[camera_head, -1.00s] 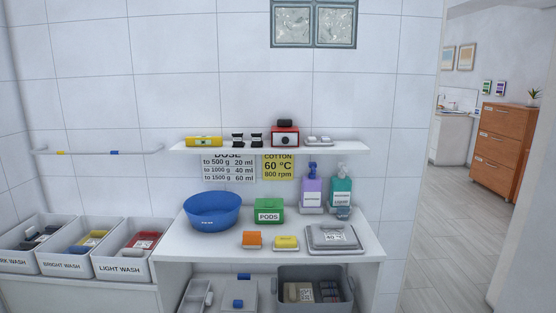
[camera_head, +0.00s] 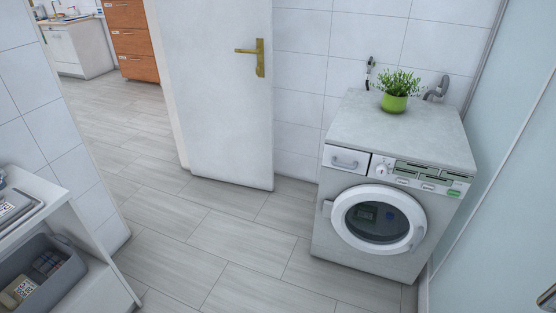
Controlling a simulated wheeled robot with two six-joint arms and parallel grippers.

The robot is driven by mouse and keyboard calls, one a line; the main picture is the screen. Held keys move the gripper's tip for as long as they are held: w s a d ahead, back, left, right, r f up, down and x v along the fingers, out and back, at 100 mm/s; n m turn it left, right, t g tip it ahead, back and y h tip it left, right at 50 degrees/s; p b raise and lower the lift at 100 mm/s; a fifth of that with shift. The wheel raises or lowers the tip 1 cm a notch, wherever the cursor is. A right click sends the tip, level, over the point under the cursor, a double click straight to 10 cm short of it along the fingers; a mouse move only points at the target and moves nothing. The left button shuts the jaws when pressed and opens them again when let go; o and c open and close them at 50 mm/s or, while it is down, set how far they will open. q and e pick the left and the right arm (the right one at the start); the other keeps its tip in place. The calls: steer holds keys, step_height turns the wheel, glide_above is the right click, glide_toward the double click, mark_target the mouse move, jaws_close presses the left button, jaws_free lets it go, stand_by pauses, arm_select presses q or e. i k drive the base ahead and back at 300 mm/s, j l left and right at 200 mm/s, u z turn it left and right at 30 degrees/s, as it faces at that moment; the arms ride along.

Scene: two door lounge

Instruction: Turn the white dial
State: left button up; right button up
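The white dial (camera_head: 382,170) is a small round knob on the front panel of a grey-white washing machine (camera_head: 335,210). It sits at the upper front, just right of the detergent drawer (camera_head: 346,160). The machine's round door (camera_head: 379,216) looks shut, with dark glass. Neither of my grippers shows clearly in the view. A dark part at the lower right edge is too cut off to tell what it is.
Green display panels and buttons (camera_head: 428,188) lie right of the dial. A potted plant (camera_head: 395,100) stands on the machine. An open white door (camera_head: 220,90) stands left of it. A shelf unit (camera_head: 85,250) is at the lower left. The tiled floor (camera_head: 235,245) between is clear.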

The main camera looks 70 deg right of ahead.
mark_target(381, 169)
steer(key=z, duration=3.15)
steer(key=i+l+z, duration=0.2)
steer(key=i+z, duration=0.15)
steer(key=i, duration=0.3)
